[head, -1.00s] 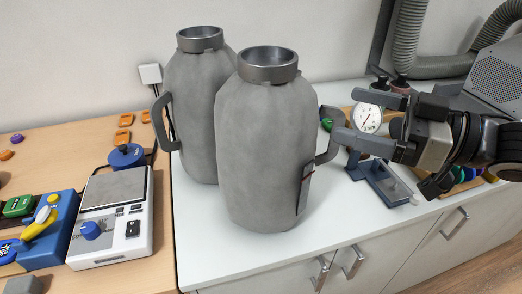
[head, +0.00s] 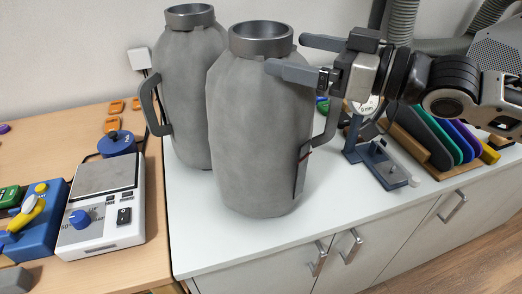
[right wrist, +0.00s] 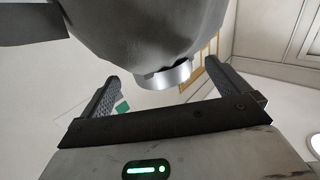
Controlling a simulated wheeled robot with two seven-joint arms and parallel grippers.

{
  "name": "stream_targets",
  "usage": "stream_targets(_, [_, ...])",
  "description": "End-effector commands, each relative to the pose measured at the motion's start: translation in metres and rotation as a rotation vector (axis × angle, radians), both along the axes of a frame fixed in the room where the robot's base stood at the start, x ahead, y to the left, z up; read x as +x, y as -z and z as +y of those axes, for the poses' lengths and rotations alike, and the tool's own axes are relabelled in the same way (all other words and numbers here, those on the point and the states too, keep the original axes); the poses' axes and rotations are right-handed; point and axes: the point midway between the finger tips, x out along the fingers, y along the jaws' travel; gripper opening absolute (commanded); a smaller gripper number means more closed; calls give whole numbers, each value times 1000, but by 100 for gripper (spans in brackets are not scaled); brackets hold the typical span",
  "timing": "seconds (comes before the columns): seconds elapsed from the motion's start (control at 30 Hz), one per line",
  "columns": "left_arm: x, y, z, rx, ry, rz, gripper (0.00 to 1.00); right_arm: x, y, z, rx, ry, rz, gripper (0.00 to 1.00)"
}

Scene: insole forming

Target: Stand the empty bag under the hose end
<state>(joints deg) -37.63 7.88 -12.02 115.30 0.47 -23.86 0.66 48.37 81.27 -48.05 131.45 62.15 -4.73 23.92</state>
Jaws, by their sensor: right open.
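Two grey bags with metal collars and side handles stand upright on the white cabinet top. The front bag (head: 258,140) is nearer me; the rear bag (head: 188,100) is behind it to the left. I cannot tell from their outsides which is empty. My right gripper (head: 287,54) is open at the right of the front bag's collar (head: 261,39), one finger overlapping the bag's shoulder in the picture. In the right wrist view a metal collar (right wrist: 166,75) shows beyond and between the open fingers. A grey corrugated hose (head: 402,22) hangs at the back; its end is not clearly seen. My left gripper is out of view.
A scale (head: 101,205) and a blue device (head: 35,222) sit on the wooden table at left. A blue stand (head: 383,165) and a rack of coloured sheets (head: 440,140) are right of the bags. The cabinet's front strip is clear.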

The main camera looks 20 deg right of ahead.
Motion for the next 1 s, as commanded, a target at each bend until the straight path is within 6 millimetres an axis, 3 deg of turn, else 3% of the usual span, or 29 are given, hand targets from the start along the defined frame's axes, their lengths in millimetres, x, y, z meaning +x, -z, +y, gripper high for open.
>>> stream_targets(0.4, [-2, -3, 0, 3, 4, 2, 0, 31, -6, 32, 3, -2, -3, 100])
stream_targets(0.77, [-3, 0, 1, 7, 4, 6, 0, 37, -4, 37, -1, 1, -1, 100])
stream_targets(1.0, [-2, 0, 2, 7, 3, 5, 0, 37, -3, 37, -3, 1, 1, 33])
